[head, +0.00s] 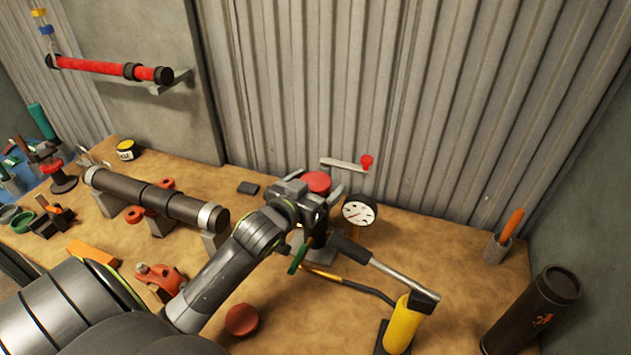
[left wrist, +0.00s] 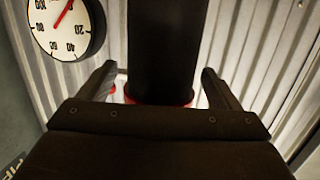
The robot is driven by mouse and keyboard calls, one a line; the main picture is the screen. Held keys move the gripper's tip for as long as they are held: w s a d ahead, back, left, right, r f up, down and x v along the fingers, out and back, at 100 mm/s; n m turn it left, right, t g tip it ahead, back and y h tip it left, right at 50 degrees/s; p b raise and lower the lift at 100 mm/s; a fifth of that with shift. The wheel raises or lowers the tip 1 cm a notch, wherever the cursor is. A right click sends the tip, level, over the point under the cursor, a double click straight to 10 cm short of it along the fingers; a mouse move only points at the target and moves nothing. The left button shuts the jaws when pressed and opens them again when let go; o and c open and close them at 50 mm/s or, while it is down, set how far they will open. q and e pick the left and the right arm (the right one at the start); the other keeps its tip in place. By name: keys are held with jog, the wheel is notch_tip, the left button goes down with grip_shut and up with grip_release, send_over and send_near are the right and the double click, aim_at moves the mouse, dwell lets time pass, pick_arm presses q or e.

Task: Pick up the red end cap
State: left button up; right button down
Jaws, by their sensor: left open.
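My left gripper (head: 322,181) is open in the middle of the head view, its fingers at a red round cap (head: 316,182) on top of a dark upright post. The left wrist view shows the dark cylinder (left wrist: 164,45) with a red rim (left wrist: 165,99) between the two open fingers (left wrist: 160,78), with gaps at both sides. Contact cannot be told. A second red round piece (head: 241,319) lies on the table in front of my left arm. Which one is the end cap is not marked. My right gripper is not in view.
A dial gauge (head: 358,211) stands close right of the gripper, below a red-knobbed lever (head: 366,162). A dark pipe (head: 150,196) rests on supports at left.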

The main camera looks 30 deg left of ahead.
pick_arm(q)
jog(key=shift+w+f, duration=0.2)
jog(key=shift+w, duration=0.6)
jog(key=shift+s, duration=0.1)
jog(key=c, duration=1.2)
